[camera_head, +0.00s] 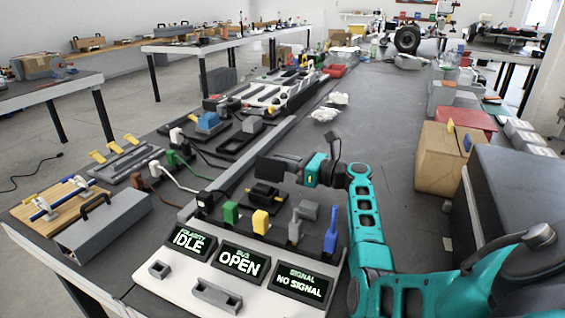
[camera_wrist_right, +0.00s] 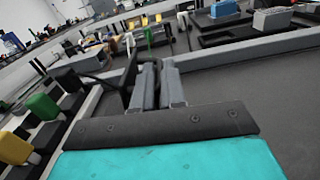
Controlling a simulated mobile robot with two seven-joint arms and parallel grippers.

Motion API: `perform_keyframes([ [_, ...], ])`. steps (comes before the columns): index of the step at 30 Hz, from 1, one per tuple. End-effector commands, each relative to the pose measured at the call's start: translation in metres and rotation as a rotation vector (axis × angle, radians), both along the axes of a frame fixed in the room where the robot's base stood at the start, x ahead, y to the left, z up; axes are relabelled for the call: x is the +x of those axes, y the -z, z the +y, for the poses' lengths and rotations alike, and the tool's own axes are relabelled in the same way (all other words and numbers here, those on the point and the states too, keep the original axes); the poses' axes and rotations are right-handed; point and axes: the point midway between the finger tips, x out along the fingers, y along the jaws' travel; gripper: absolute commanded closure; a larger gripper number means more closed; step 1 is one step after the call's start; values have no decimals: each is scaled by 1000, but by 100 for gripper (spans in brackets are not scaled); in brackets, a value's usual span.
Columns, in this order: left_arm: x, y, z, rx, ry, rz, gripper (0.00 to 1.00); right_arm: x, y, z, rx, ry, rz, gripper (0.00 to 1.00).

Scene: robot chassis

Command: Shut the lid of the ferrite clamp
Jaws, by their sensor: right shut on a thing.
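The ferrite clamp (camera_head: 266,196) looks like a small black piece with a yellow part, low behind the coloured levers in the head view. A dark block (camera_head: 270,170) stands just above it and may be its raised lid; I cannot tell whether they join. My right gripper (camera_head: 287,164) comes in from the right with its fingers beside this dark block. In the right wrist view, the grey fingers (camera_wrist_right: 157,82) are close together, with a dark upright piece (camera_wrist_right: 129,76) along their left side. What lies between the fingers is hidden. My left gripper is not in view.
A white panel (camera_head: 180,286) with displays reading IDLE, OPEN and NO SIGNAL is in front. Green (camera_head: 230,212), yellow (camera_head: 260,222) and blue (camera_head: 331,232) levers stand behind it. A black plug (camera_head: 205,201) is to the left. Bare grey tabletop (camera_head: 385,110) stretches behind my arm.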

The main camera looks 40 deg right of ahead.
Motion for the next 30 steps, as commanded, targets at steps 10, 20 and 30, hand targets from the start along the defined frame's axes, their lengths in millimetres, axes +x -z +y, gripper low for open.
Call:
perform_keyframes([
  [10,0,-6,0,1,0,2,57,-2,-4,3,-76,-1,-35,100],
  [20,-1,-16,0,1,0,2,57,-6,-12,11,-287,-2,-143,100],
  [30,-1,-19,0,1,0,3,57,-11,-17,19,-475,-1,-242,100],
])
